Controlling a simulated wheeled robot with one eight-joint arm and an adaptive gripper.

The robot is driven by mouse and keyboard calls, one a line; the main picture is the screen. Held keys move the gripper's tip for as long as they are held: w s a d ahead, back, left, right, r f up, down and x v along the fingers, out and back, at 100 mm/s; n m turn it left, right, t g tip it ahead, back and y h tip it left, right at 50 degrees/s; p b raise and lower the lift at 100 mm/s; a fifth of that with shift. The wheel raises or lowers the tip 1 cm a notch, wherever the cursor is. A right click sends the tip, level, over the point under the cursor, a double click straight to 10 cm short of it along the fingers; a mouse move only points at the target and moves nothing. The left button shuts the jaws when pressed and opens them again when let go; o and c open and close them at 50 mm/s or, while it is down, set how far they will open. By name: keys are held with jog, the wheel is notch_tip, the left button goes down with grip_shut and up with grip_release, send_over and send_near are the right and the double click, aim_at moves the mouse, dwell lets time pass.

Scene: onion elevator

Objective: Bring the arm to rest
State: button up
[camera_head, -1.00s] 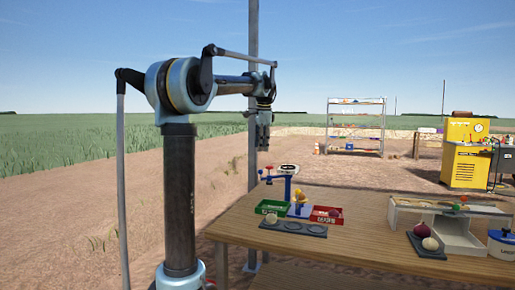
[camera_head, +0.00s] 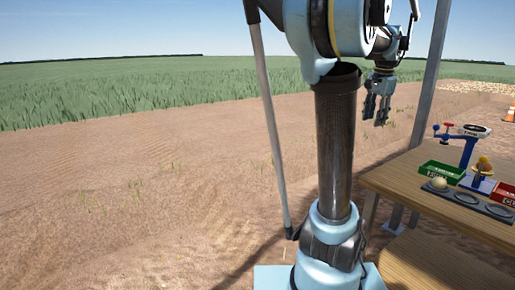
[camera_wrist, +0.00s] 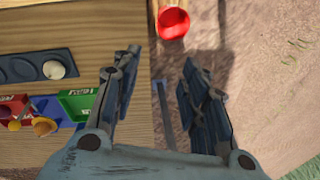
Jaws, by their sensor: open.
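My gripper (camera_head: 377,108) hangs from my arm with its fingers pointing down, left of the wooden table (camera_head: 405,170) in the head view. In the wrist view my gripper (camera_wrist: 155,90) has its two fingers spread wide apart with nothing between them. The gap lies over the table's edge and the dirt ground beside it. My upright arm column stands in the middle of the head view, with the arm folded over its top.
On the table are a green tray (camera_head: 443,168), a red tray (camera_head: 503,190), a blue stand (camera_head: 466,153) and a dark plate (camera_head: 467,199) with a pale onion (camera_head: 439,183). A grey post (camera_head: 430,75) rises behind the table. Open dirt lies left.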

jog(key=s+a+f+n, duration=0.3)
jog(key=s+a+f, duration=0.15)
jog(key=a, duration=0.25)
jog(key=s+a+f+n, duration=0.3)
jog(key=a+f, duration=0.3)
jog(key=a, duration=0.2)
jog(key=s+a+f+n, duration=0.4)
jog(key=s+f, duration=0.2)
jog(key=f, duration=0.2)
jog(key=s+a+f+n, duration=0.4)
jog(key=s+a+f, duration=0.1)
jog(key=f, duration=0.4)
jog(key=shift+s+y, duration=0.3)
jog(key=shift+s, duration=0.05)
jog(key=shift+f, duration=0.1)
jog(key=shift+c, duration=0.8)
